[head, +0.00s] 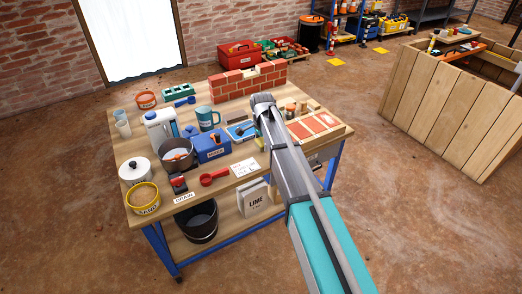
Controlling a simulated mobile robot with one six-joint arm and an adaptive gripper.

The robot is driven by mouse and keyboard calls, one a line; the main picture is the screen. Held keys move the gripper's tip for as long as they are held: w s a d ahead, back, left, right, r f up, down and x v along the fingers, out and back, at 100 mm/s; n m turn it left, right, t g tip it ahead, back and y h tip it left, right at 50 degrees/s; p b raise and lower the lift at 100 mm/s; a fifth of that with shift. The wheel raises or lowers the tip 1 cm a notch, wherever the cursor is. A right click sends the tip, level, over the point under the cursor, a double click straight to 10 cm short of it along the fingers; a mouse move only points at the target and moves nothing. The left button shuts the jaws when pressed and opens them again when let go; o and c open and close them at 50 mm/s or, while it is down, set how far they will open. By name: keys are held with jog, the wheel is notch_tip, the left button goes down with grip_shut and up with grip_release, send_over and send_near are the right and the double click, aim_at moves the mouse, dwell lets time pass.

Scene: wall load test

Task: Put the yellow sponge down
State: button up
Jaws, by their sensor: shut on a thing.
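My arm reaches from the lower right over the wooden workbench (228,183), and its end with my gripper (264,108) is above the middle of the bench, in front of the brick wall. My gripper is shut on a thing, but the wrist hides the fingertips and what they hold. I cannot make out the yellow sponge in this view; the gripper or wrist may hide it. A small pale yellow piece (250,71) shows in the gap of the wall's top row, and I cannot tell what it is. A blue tray (232,136) lies just left of the gripper.
The small brick wall (230,88) stands at the bench's back. Left and front are crowded: a blue box (212,147), a mug (207,117), a pot (178,157), a sand tub (143,197), a red scoop (214,178). A red-panelled board (314,126) lies at right.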

aim_at(261, 149)
jog(key=shift+w+a+f+b, duration=0.15)
jog(key=shift+w+f+b, duration=0.35)
jog(key=shift+f, duration=0.2)
jog(key=shift+s+f+b, duration=0.2)
jog(key=shift+f+b, duration=1.05)
jog(key=shift+b, duration=0.1)
jog(key=shift+f, duration=0.15)
jog(key=o, duration=0.8)
jog(key=shift+c, duration=0.2)
jog(key=shift+r, duration=0.2)
notch_tip(261, 149, up, 12)
jog(key=p, duration=1.2)
